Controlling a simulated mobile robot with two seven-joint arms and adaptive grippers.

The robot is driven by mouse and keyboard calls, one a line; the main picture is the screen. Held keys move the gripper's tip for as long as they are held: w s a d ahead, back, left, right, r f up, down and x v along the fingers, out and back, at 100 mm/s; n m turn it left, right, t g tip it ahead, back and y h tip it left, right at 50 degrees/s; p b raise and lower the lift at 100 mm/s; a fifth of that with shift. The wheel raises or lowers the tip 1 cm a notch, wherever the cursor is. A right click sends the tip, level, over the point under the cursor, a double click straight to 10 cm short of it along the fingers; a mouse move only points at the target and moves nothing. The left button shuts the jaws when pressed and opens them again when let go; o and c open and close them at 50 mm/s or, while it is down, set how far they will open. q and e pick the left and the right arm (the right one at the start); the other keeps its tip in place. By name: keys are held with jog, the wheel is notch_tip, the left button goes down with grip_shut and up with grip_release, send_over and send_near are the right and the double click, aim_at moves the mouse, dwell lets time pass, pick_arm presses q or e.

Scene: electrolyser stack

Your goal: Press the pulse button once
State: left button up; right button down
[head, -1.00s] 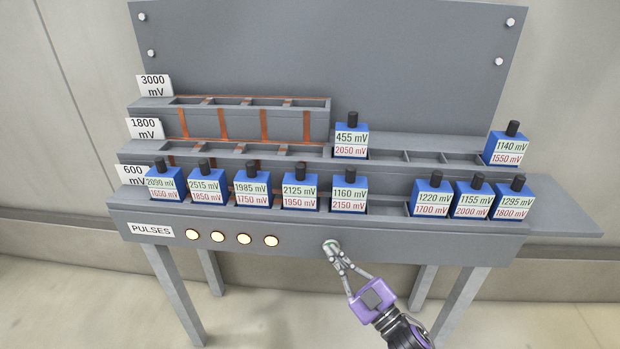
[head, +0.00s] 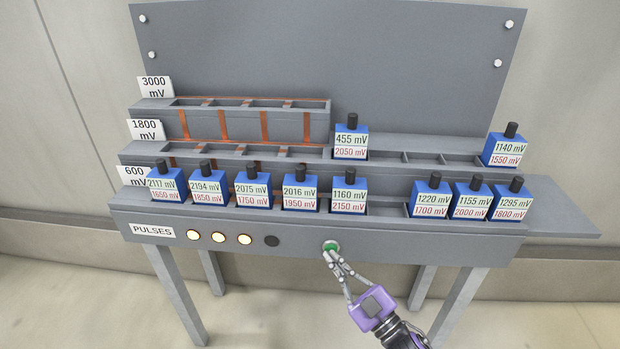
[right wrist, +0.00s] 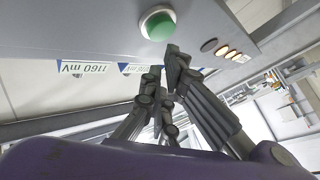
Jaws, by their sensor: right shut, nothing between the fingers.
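The green pulse button (head: 331,247) sits on the front face of the grey bench, and it also shows in the right wrist view (right wrist: 158,24) as a green cap in a pale ring. My right gripper (head: 330,258) is shut and empty. Its fingertips are just below and in front of the button, with the green cap in plain sight and a small gap seeming to lie between them. The pulse lamps are left of the button: three (head: 218,237) are lit and the rightmost one (head: 271,241) is dark. My left gripper is not in view.
Blue cells (head: 301,192) with millivolt labels stand in the front row, with more behind, such as the 455 mV cell (head: 350,139). Stepped racks marked 3000, 1800 and 600 mV rise at the left.

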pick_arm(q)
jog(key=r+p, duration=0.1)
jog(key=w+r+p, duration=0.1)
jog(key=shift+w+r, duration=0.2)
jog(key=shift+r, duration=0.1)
pick_arm(e)
jog(key=s, duration=0.6)
